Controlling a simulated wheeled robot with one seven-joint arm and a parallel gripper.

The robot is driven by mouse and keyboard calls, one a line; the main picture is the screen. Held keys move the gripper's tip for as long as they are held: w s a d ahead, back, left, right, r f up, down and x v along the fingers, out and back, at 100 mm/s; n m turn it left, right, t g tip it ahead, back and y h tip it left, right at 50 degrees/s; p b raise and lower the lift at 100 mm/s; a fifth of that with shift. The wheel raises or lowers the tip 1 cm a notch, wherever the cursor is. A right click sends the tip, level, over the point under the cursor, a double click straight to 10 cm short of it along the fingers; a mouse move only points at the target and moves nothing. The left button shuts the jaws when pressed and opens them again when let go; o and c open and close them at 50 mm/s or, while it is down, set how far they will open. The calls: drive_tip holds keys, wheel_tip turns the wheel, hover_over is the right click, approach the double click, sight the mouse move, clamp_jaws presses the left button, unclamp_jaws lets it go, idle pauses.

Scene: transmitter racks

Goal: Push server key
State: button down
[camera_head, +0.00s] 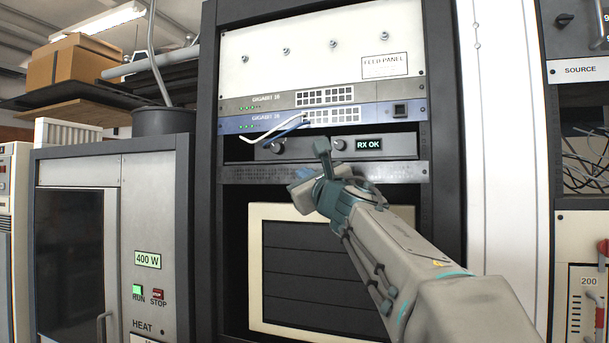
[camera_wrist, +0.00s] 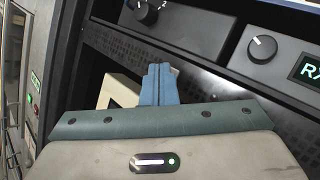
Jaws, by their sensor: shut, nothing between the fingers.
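The rack's blue GIGABIT 16 unit (camera_head: 275,122) has a small dark square key (camera_head: 399,110) near its right end. This is the only key-like part I make out on the server units. In the wrist view the shut blue fingers (camera_wrist: 160,78) point up towards the rack front, below two round knobs. The square key is not in the wrist view.
The RX OK unit (camera_head: 400,147) has knobs (camera_wrist: 262,48) and a lit display. White cables (camera_head: 272,134) hang from the blue unit's ports to the left. A cream-framed panel (camera_head: 256,270) sits below. A 400 W cabinet (camera_head: 150,215) stands left.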

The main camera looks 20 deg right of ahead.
drive_tip(key=shift+s+a, duration=0.3)
drive_tip(key=shift+s, duration=0.1)
drive_tip(key=s+a+b, duration=0.1)
drive_tip(key=s+a, duration=0.2)
drive_tip(key=s, duration=0.2)
drive_tip(key=shift+a, duration=0.25)
